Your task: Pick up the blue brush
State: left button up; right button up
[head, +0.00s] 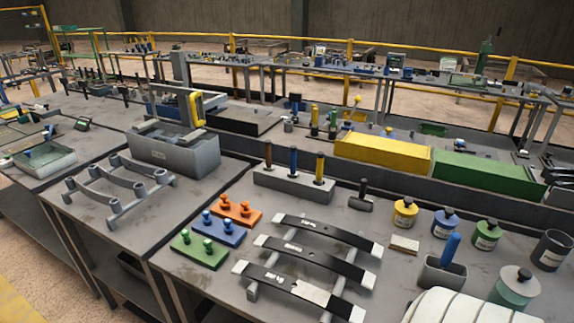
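A blue-handled tool (451,250), which looks like the blue brush, stands tilted in a small grey holder (440,276) at the front right of the near bench. Its lower end is hidden inside the holder. A second upright blue handle (293,160) stands in a long grey block (285,184), between a brown-red handle (268,155) and a yellow one (319,166). I cannot tell what tool that is. A white rounded part of mine (465,307) shows at the bottom right, just below the grey holder. Neither gripper is in view.
Lidded jars (405,212) and a dark cup (551,250) stand right of and behind the holder. A teal jar (514,287) is near its right. A flat block (404,244) lies behind-left. Left are dark spring strips (318,248) on a rack. Bare bench lies between.

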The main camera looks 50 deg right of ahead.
aim_at(292, 174)
jog(key=i+z, duration=0.25)
jog(key=z, duration=0.2)
jog(key=i+j+z, duration=0.1)
jog(key=z, duration=0.4)
jog(key=i+j+z, duration=0.25)
jog(key=z, duration=0.2)
jog(key=i, duration=0.05)
